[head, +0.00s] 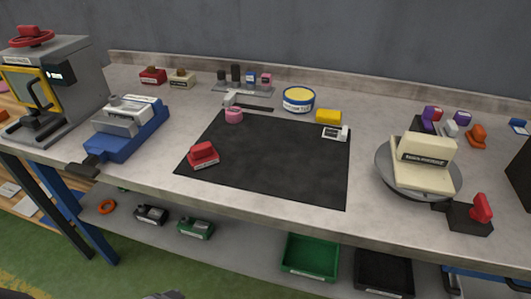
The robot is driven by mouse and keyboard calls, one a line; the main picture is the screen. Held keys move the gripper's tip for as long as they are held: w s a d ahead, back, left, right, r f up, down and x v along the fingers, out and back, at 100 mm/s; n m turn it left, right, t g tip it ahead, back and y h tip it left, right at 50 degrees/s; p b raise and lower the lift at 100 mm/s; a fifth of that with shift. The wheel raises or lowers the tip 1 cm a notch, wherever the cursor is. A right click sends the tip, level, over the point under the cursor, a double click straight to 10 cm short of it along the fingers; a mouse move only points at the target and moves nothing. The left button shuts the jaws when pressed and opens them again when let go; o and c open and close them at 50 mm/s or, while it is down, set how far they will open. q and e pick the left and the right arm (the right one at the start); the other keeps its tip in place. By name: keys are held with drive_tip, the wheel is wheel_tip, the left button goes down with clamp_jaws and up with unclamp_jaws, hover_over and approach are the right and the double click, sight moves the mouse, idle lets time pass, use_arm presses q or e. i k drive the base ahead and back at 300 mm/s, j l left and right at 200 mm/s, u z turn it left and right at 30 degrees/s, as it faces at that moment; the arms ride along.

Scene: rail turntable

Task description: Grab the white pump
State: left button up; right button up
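A small white part (335,133) with dark openings lies at the back right corner of the black mat (270,180), in front of a yellow block. A cream-white part (182,79) stands at the back left beside a similar red one. Another small white piece (450,127) stands among coloured parts at the right. I cannot tell for certain which of these is the white pump. Neither of my grippers is in view.
A blue vise (130,130) and a grey press (65,90) stand at the left. A round turntable (390,182) carries a cream block at the right. A red part (203,154) lies on the mat. A green tray (310,257) is on the shelf below.

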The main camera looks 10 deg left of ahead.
sight(141, 113)
drive_tip(key=u, duration=1.3)
